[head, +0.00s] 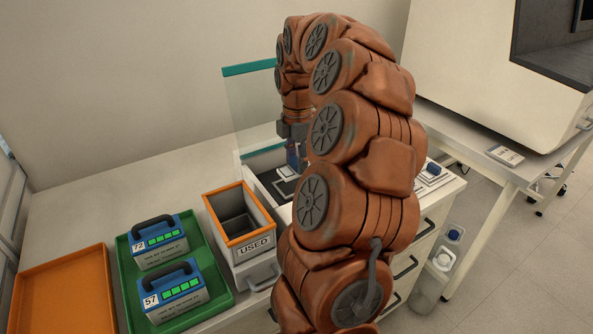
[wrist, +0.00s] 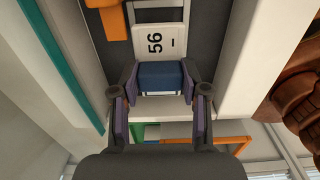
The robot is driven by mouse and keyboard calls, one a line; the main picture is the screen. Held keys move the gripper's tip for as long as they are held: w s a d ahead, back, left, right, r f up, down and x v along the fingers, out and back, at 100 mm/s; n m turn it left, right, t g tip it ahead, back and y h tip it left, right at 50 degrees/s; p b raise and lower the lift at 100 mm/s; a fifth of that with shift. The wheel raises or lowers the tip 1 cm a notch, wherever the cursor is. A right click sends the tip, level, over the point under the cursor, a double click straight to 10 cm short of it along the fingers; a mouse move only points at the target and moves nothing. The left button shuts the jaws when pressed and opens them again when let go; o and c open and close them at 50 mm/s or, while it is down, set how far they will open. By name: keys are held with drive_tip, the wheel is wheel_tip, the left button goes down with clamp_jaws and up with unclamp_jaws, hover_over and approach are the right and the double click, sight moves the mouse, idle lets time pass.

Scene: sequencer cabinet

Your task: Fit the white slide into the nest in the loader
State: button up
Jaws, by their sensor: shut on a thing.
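The white slide (wrist: 158,42) carries the number 56 and has a dark blue grip block (wrist: 160,76). In the wrist view my gripper (wrist: 160,84) is shut on the blue block, one finger on each side. The slide extends from the jaws over the dark floor of the loader (wrist: 205,35). A pale frame, which looks like the nest, shows just beyond the slide's far edge; I cannot tell whether they touch. In the head view my gripper (head: 293,153) is over the loader's dark deck (head: 266,187), and my arm hides much of it.
A clear panel with a teal edge (head: 247,69) stands behind the loader. An orange part (wrist: 111,20) is left of the slide. The USED bin (head: 254,247), a green tray (head: 126,262) with two blue-topped cases, and an orange tray (head: 65,290) stand left of my arm.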

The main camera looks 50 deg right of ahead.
sight(297, 174)
drive_tip(key=shift+f+p, duration=0.4)
drive_tip(key=shift+f, duration=1.7)
drive_tip(key=shift+f, duration=0.1)
drive_tip(key=o, duration=1.2)
drive_tip(key=shift+o, duration=0.2)
drive_tip(key=shift+r+b, duration=0.95)
drive_tip(key=shift+r, duration=5.15)
